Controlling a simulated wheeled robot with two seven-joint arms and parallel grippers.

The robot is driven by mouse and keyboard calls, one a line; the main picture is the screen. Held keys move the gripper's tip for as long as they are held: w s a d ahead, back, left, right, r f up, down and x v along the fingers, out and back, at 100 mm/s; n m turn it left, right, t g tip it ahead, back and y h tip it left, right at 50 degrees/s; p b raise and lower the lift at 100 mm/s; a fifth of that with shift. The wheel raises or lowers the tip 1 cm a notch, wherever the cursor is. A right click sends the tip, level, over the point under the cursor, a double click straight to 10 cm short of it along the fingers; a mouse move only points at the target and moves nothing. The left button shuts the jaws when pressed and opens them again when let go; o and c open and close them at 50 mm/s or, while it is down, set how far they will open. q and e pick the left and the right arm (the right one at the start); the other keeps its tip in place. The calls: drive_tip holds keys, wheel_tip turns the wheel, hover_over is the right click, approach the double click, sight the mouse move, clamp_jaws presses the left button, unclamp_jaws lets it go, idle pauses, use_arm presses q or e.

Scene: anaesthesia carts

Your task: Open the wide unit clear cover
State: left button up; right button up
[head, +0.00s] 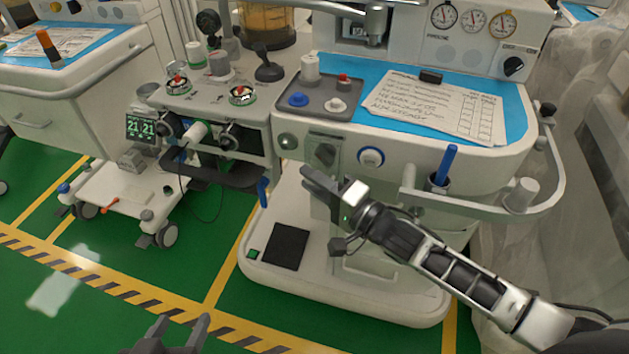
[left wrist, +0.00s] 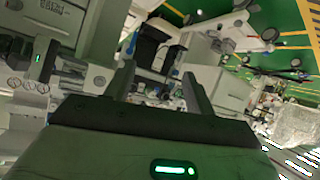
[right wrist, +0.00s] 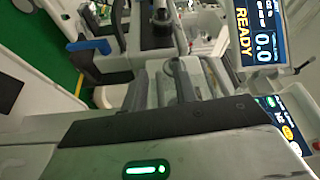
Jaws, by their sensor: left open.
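The wide unit (head: 455,165) is the white cart with a blue mat and a curved front rail, right of centre in the head view. A small clear cover (head: 323,151) sits on its front panel, left of a round blue-ringed knob (head: 371,157). It looks closed, but its edges are hard to make out. My right gripper (head: 322,184) is just below the cover, close to the panel. Whether it touches is unclear, and its finger gap is hard to read. My left gripper (head: 182,332) is open and empty at the bottom of the head view, over the floor.
A blue pen (head: 445,163) stands in a holder by the rail. Hoses and knobs of a narrower unit (head: 215,120) stand to the left. A low base with a black pad (head: 285,246) juts out below. The green floor at front left is clear.

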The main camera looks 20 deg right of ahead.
clamp_jaws()
use_arm(q)
drive_tip(key=shift+s+r+p, duration=0.15)
drive_tip(key=shift+p, duration=0.45)
use_arm(e)
drive_tip(key=shift+s+a+r, duration=0.1)
drive_tip(key=shift+r, duration=0.15)
